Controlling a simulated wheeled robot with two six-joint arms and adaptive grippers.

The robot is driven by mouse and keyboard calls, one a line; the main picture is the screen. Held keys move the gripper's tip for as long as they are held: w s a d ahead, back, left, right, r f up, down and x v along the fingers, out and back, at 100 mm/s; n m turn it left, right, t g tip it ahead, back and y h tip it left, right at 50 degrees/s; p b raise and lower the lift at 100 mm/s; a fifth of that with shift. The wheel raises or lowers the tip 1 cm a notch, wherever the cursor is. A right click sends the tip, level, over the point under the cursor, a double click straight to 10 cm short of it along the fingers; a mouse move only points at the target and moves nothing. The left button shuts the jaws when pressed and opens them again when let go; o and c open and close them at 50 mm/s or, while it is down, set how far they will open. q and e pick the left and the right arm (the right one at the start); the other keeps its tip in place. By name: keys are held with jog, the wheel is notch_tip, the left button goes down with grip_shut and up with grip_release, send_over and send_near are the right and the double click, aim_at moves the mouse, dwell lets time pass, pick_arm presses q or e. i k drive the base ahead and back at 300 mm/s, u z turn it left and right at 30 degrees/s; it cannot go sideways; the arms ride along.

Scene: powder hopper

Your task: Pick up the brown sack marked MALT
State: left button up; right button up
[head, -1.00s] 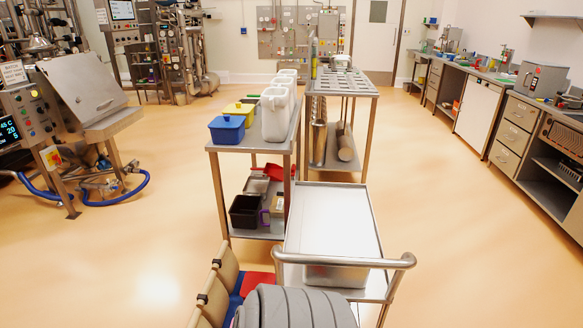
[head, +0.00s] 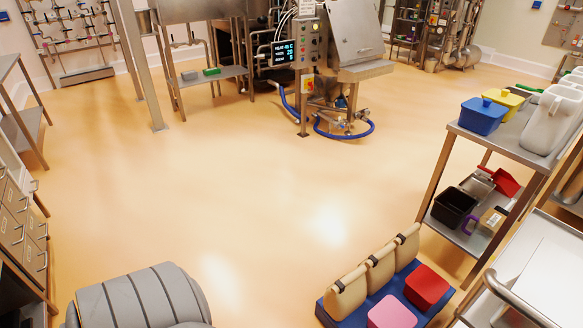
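Three tan sacks stand in a row on a low blue base at the bottom right of the head view: a near one (head: 345,292), a middle one (head: 380,266) and a far one (head: 407,246). Each has a small dark clip or tie near its top. I can read no marking on any of them, so I cannot tell which is MALT. A pink block (head: 392,313) and a red block (head: 427,288) sit on the blue base (head: 335,316) beside the sacks. Neither of my grippers is in view.
A steel shelf cart (head: 500,142) with a blue tub (head: 482,116) stands at the right. A trolley (head: 540,270) with a tubular handle is at the lower right. Drawers (head: 14,215) line the left edge. The floor between is clear.

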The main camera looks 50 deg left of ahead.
aim_at(347, 293)
jog(key=u, duration=0.5)
jog(key=i, duration=1)
